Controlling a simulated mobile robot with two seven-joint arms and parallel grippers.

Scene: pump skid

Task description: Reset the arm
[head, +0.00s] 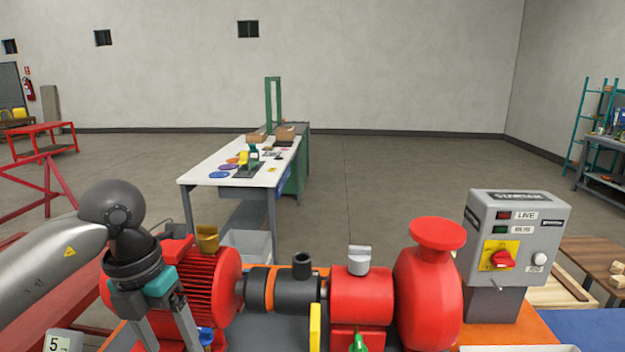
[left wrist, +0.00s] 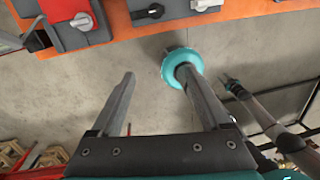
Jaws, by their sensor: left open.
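My left arm comes in from the left in the head view, with its gripper (head: 160,325) pointing down in front of the red finned motor (head: 215,290). The fingertips are cut off or hard to make out there. In the left wrist view the left gripper (left wrist: 157,78) has its two fingers wide apart with nothing between them. Behind them is grey floor, and a teal ring (left wrist: 172,72) shows close by the right finger. The orange skid edge (left wrist: 215,25) runs across the top. My right gripper is not seen in the head view.
The red pump (head: 428,285) and dark coupling (head: 285,290) sit right of the motor. A grey control box (head: 515,235) with a red rotary switch (head: 502,260) stands at the right. A white-topped workbench (head: 215,175) stands behind. Open floor (head: 400,175) lies beyond.

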